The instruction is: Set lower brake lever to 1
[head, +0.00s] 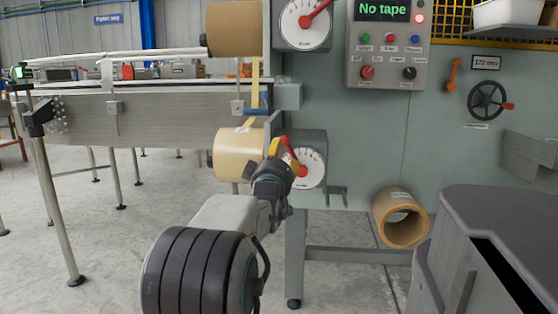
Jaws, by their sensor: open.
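The lower brake dial (312,172) is a white round face on a grey housing on the machine front. Its red lever (290,152) slants up and to the left from the hub. The dial numbers are too small to read. My gripper (281,150) is at the left edge of this dial, close to the lever's upper end, with a yellow finger part showing to the lever's left. The jaws are open. I cannot tell whether a finger touches the lever. My gripper covers the dial's lower left part.
The upper brake dial (305,22) has a red lever pointing up right. Tape rolls (236,28) and (238,155) hang beside the dials. A panel (388,45) reads "No tape". A loose roll (401,218) sits right of the machine leg. A grey bin (500,215) stands front right.

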